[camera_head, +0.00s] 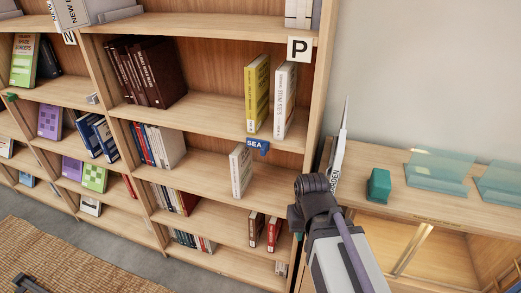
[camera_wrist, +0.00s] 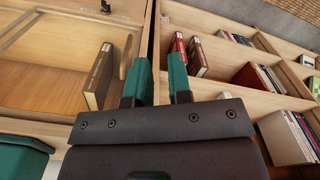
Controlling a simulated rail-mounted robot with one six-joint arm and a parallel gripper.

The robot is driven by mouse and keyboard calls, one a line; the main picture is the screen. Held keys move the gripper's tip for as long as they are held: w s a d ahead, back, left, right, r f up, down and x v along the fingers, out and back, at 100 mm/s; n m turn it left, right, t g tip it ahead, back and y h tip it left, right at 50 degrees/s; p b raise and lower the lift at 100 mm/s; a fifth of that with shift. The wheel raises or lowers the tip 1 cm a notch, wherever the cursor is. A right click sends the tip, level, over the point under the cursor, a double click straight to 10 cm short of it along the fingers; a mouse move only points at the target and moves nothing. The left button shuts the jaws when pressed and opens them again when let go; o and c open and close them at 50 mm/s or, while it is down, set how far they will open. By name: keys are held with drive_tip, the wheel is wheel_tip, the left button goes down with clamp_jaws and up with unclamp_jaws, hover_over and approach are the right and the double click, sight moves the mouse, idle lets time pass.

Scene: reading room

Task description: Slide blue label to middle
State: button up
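The blue label (camera_head: 257,145), marked "SEA", sits on the front edge of a bookcase shelf (camera_head: 205,127), right of that edge's middle. A yellow book and a white book stand on the shelf just above it. I cannot make out the label in the wrist view. My arm reaches up from the bottom of the head view, right of and below the label; my fingertips are largely hidden there. In the wrist view, my gripper (camera_wrist: 161,82) has two teal fingers apart with nothing between them. It is clear of the label.
A white book (camera_head: 241,170) stands on the shelf below the label. The bookcase's right side panel (camera_head: 318,95) rises close by. A low cabinet (camera_head: 430,205) with a teal block (camera_head: 379,185) and clear teal holders stands at right. The shelf edge left of the label looks clear.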

drive_tip(key=shift+o, duration=1.4)
drive_tip(key=a, duration=0.2)
drive_tip(key=a+f+n+t+h+b, duration=0.1)
drive_tip(key=a+n+h, duration=0.1)
drive_tip(key=a, duration=0.1)
drive_tip(key=shift+w+a+f, duration=0.2)
drive_tip(key=shift+a+f, duration=0.05)
drive_tip(key=shift+a, duration=0.05)
drive_tip(key=shift+o, duration=0.6)
drive_tip(key=w+a+r+t+h, duration=0.1)
drive_tip(key=w+a+r+m+t+h+b, duration=0.1)
drive_tip(key=t, duration=0.1)
drive_tip(key=w+a+r+t+h, duration=0.1)
drive_tip(key=t+h, duration=0.1)
drive_tip(key=shift+w+a+b, duration=0.1)
drive_tip(key=shift+w+b, duration=0.25)
drive_tip(key=shift+w, duration=0.05)
drive_tip(key=m+t, duration=0.6)
drive_tip(key=t, duration=0.5)
approach(262, 151)
drive_tip(key=x, duration=1)
drive_tip(key=shift+w, duration=0.2)
clamp_jaws()
